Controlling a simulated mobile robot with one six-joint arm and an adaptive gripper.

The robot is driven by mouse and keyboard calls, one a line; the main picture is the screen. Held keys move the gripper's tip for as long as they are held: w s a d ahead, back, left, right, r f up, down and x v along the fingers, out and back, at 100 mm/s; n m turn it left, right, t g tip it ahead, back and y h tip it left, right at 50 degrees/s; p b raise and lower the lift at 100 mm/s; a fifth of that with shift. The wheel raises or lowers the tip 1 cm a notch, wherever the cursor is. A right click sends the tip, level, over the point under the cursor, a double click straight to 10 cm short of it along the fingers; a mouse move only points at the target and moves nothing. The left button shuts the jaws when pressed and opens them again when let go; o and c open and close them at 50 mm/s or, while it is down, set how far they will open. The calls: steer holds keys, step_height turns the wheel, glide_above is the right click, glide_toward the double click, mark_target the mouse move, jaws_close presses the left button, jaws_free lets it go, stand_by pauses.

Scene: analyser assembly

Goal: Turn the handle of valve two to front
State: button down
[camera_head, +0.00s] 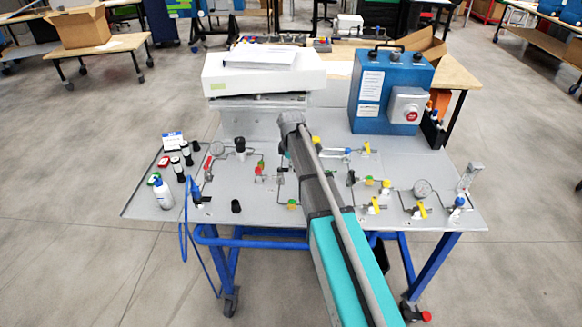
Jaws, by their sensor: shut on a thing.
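The grey panel (335,225) on the blue-framed cart carries several small valves joined by thin pipes. Yellow valve handles show at the upper right (367,148), the lower middle (374,206) and the lower right (419,211). A red handle (208,163) is on the left side. No valve number is readable, so I cannot tell which is valve two. My arm reaches over the panel's middle and hides part of it. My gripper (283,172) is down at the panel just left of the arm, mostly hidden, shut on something. The grasped part is not clear.
A blue box (388,92) with a red button unit stands at the back right. A white device (264,75) stands at the back. A white bottle (162,193) and dark-capped vials (178,168) stand at the left. A gauge (422,188) is at the right.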

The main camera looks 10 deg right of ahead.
steer(key=shift+s+m, duration=0.15)
steer(key=shift+m, duration=0.15)
steer(key=m, duration=0.2)
steer(key=s+m, duration=0.1)
steer(key=m, duration=0.1)
steer(key=shift+s+a, duration=0.15)
steer(key=shift+a, duration=0.25)
steer(key=m, duration=0.2)
steer(key=s+a+m, duration=0.1)
steer(key=m, duration=0.1)
steer(key=shift+a, duration=0.1)
steer(key=m, duration=0.1)
steer(key=a+m, duration=0.1)
steer(key=m, duration=0.3)
steer(key=shift+s+a, duration=0.2)
steer(key=shift+a, duration=0.05)
steer(key=shift+w+a+m, duration=0.1)
steer(key=shift+a+m, duration=0.3)
steer(key=shift+m, duration=0.7)
steer(key=shift+a+m, duration=0.35)
steer(key=shift+m, duration=0.75)
steer(key=c, duration=0.6)
jaws_free()
